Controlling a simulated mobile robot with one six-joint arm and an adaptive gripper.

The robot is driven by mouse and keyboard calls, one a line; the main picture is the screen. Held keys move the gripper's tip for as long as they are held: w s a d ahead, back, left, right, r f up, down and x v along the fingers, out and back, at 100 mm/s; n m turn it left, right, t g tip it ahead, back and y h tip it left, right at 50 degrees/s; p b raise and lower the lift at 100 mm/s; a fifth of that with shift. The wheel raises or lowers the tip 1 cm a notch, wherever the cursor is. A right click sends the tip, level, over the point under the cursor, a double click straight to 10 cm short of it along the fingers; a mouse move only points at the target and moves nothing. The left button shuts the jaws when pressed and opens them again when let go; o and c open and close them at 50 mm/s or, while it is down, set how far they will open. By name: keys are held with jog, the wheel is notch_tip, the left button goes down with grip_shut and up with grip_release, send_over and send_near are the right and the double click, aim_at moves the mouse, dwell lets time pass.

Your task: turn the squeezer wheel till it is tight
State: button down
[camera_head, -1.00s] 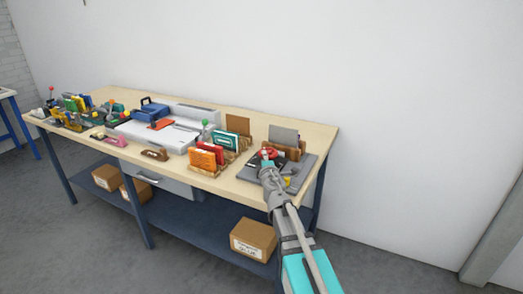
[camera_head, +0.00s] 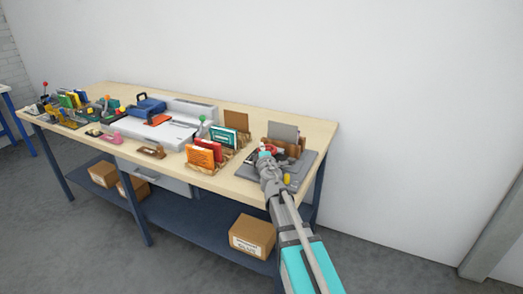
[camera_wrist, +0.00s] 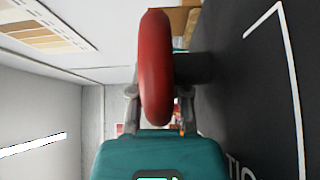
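The red squeezer wheel (camera_wrist: 156,70) shows edge-on in the wrist view, on a dark stub that runs to a black plate (camera_wrist: 240,90) with white lines and lettering. In the head view, a bit of the wheel (camera_head: 279,149) shows beside my gripper (camera_head: 265,152), at the right end of the bench. In the wrist view, the fingers of my gripper (camera_wrist: 158,100) stand one on each side of the wheel, close to its faces. The wheel partly hides them, so I cannot tell whether they press on it.
A grey board (camera_head: 305,165) lies under the squeezer, with a wooden holder (camera_head: 290,145) behind. Racks with orange cards (camera_head: 200,156) and teal cards (camera_head: 223,137) stand to the left. A white machine (camera_head: 150,128) sits mid-bench. The wall (camera_head: 400,120) is behind.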

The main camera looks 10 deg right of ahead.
jog(key=shift+w+m+h, duration=0.1)
jog(key=shift+m+h, duration=0.4)
jog(key=shift+h, duration=0.2)
jog(key=shift+w+m+g+h, duration=0.2)
jog(key=shift+m+g+h, duration=0.2)
jog(key=shift+m+h, duration=1)
jog(key=m+h, duration=0.1)
jog(key=h, duration=0.1)
jog(key=m+g+h, duration=0.1)
jog(key=h, duration=0.1)
jog(key=m+g+h, duration=0.1)
jog(key=shift+w+d+h, duration=0.3)
jog(key=shift+h, duration=0.1)
jog(key=m+g+h, duration=0.1)
jog(key=g+h, duration=0.1)
jog(key=m+g+h, duration=0.1)
jog(key=shift+w+d+m, duration=0.1)
jog(key=shift+d+m, duration=0.15)
jog(key=shift+m, duration=0.05)
jog(key=shift+d+m+g+h, duration=0.15)
jog(key=shift+m+g+h, duration=0.45)
jog(key=shift+g, duration=0.5)
jog(key=c, duration=0.9)
grip_release()
jog(key=shift+o, duration=0.2)
